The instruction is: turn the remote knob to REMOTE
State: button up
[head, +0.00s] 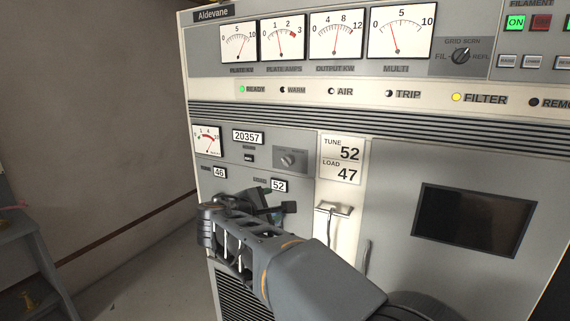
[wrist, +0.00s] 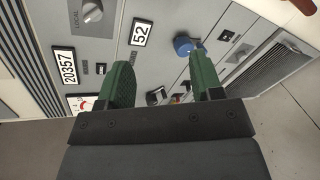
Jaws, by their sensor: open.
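The remote knob (head: 289,160) is a small grey rotary knob on a darker plate, left of the TUNE/LOAD panel in the head view. In the wrist view the knob (wrist: 92,12) is at the top left, beside the word LOCAL; I cannot tell clearly which way its pointer is set. My gripper (head: 262,205) is below and left of the knob in the head view, in front of the cabinet. In the wrist view its two green fingers (wrist: 160,72) are spread apart with nothing held between them. The knob is outside the fingers, not touched.
The 52 counter (head: 279,185) and 20357 counter (head: 248,137) are near the knob. A blue knob (wrist: 184,45) is close to one finger in the wrist view. A handle (head: 333,210) stands out to the right. Steps (head: 25,255) are at far left.

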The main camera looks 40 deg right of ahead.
aim_at(284, 163)
jog(key=w+r+n+t+h, duration=0.2)
jog(key=w+r+n+h, duration=0.15)
jog(key=r, duration=0.25)
jog(key=shift+m+y, duration=0.35)
jog(key=p+x, duration=0.2)
jog(key=x, duration=0.5)
jog(key=p+x, duration=0.2)
jog(key=x, duration=0.5)
jog(key=shift+w+f, duration=0.2)
jog(key=shift+f, duration=0.05)
jog(key=c, duration=0.9)
